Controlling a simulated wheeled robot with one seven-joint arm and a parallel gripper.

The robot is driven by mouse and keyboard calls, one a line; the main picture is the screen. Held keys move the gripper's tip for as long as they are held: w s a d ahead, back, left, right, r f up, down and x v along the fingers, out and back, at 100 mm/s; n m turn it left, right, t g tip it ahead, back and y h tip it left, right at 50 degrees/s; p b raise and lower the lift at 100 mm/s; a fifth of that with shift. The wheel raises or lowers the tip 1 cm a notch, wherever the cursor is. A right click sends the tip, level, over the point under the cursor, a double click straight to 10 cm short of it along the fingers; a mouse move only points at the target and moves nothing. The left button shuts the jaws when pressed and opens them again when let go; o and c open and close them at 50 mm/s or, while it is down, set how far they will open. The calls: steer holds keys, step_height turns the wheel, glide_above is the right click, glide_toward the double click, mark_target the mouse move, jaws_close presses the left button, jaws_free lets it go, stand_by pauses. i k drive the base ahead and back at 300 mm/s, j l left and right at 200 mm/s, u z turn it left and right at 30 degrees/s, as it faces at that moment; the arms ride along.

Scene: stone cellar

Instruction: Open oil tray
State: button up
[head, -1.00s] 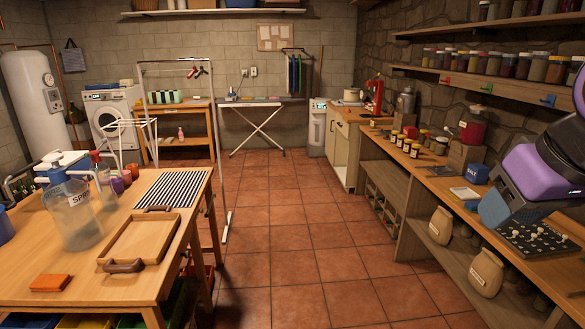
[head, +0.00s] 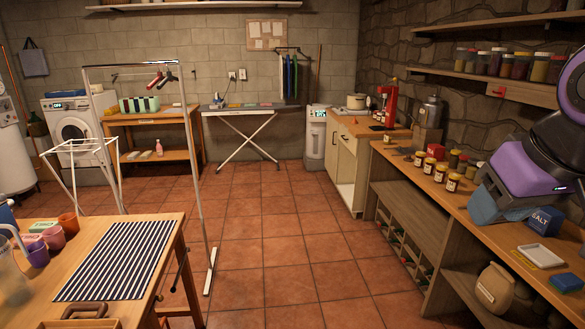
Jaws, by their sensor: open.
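I cannot make out anything marked as the oil tray. A drawer-like wooden front (head: 525,96) with a red knob (head: 497,91) hangs under the jar shelf at the right; it looks shut. A wooden tray with a dark handle (head: 84,311) shows only in part at the front edge of the left table. My purple and grey arm reaches in from the right, over the right counter. No gripper fingers can be made out.
The left table (head: 190,257) carries a striped mat (head: 120,260) and cups. A clothes rack (head: 197,160) stands beyond it. The right counter (head: 392,160) holds jars (head: 438,172), a salt box (head: 541,221) and a white dish (head: 541,256). The tiled floor (head: 285,240) between is clear.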

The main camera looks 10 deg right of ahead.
mark_target(407, 149)
steer(key=i, duration=1.75)
steer(key=i+z, duration=0.2)
steer(key=i, duration=0.4)
steer(key=i+j+z, duration=0.15)
steer(key=i, duration=0.4)
steer(key=i+j+z, duration=0.2)
steer(key=i, duration=0.4)
steer(key=i+l+z, duration=0.1)
steer(key=i+z, duration=0.35)
steer(key=i, duration=0.15)
steer(key=i+j+z, duration=0.15)
steer(key=i+z, duration=0.35)
steer(key=i, duration=0.15)
